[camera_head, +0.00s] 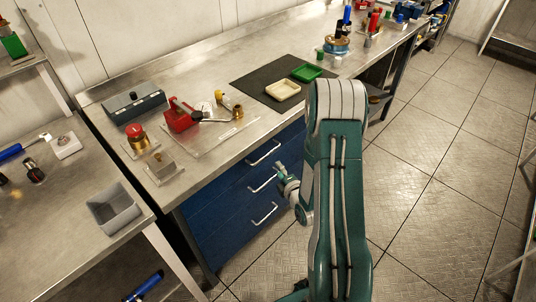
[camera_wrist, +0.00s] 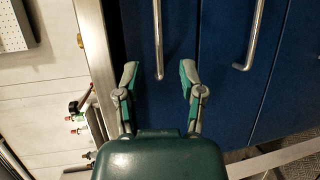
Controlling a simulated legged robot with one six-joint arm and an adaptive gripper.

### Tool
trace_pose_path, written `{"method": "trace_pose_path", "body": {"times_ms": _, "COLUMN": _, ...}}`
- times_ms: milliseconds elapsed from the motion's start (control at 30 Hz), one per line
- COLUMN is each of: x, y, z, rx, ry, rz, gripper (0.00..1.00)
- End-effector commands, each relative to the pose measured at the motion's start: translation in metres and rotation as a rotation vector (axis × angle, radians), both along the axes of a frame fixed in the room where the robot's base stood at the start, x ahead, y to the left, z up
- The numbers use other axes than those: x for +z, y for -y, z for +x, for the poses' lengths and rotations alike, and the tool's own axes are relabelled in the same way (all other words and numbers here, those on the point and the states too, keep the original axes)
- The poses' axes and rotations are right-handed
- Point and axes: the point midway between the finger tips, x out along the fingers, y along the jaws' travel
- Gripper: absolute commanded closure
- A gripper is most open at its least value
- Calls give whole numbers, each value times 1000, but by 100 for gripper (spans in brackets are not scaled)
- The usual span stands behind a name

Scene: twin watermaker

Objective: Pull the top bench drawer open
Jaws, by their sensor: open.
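The blue bench drawer unit (camera_head: 225,205) has a stack of drawers with silver bar handles, and all look closed. The top drawer handle (camera_head: 264,153) shows under the bench edge; in the wrist view it is the bar (camera_wrist: 158,35) nearest that edge. My gripper (camera_head: 280,177) is in front of the drawers, at their right side in the head view. In the wrist view my gripper (camera_wrist: 159,75) is open, its two fingertips on either side of the near end of the top handle, with gaps on both sides. I cannot tell the depth to the bar.
The middle handle (camera_head: 263,184) and bottom handle (camera_head: 265,214) are below; the middle one also shows in the wrist view (camera_wrist: 250,35). The metal bench top (camera_head: 215,165) overhangs the drawers and carries a red clamp-like device (camera_head: 180,116). The tiled floor (camera_head: 425,200) at right is clear.

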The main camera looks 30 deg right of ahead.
Motion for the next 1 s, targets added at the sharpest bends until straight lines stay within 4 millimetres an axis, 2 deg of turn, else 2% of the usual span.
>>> {"method": "trace_pose_path", "body": {"times_ms": 533, "x": -16, "y": 4, "z": 89, "rx": 1, "ry": 0, "rz": 1, "gripper": 49}}
{"method": "trace_pose_path", "body": {"times_ms": 700, "x": -19, "y": 4, "z": 100, "rx": 0, "ry": -1, "rz": 3, "gripper": 49}}
{"method": "trace_pose_path", "body": {"times_ms": 967, "x": -19, "y": 5, "z": 102, "rx": -1, "ry": -1, "rz": 3, "gripper": 49}}
{"method": "trace_pose_path", "body": {"times_ms": 1000, "x": -19, "y": 5, "z": 102, "rx": -1, "ry": -1, "rz": 3, "gripper": 62}}
